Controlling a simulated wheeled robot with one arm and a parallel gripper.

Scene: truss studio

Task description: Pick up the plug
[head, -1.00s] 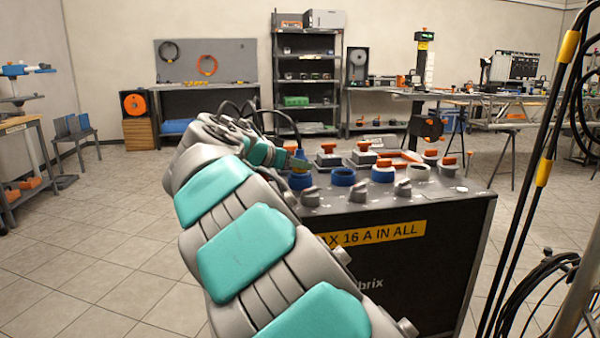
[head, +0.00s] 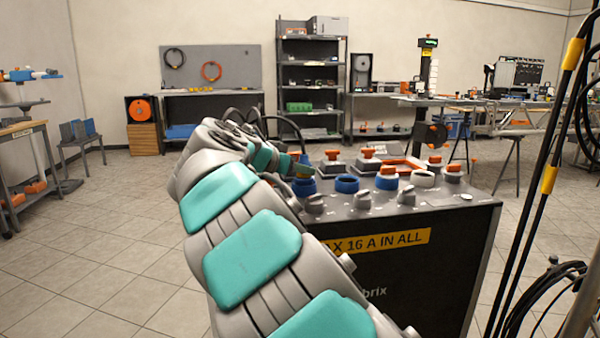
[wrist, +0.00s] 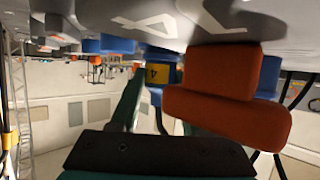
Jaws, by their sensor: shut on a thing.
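My gripper (head: 290,166) is low over the left end of the sloping control panel (head: 455,205), beside the leftmost blue ring (head: 303,187). It is shut on what looks like the plug, a small blue piece with a yellow label marked 4 (wrist: 161,74) in the wrist view. In that view the panel is upside down at the top. One teal finger and a dark pad at the bottom frame the piece. Most of the plug is hidden by my fingers, and I cannot tell whether it touches the panel. In the head view my arm hides its near side.
A large orange handle (wrist: 225,105) fills the wrist view's right side, close by. Several orange-topped knobs (head: 388,178), blue rings (head: 346,184) and grey knobs (head: 361,200) crowd the panel. Black cables and a pole (head: 548,180) stand at the right. Open tiled floor (head: 90,250) lies left.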

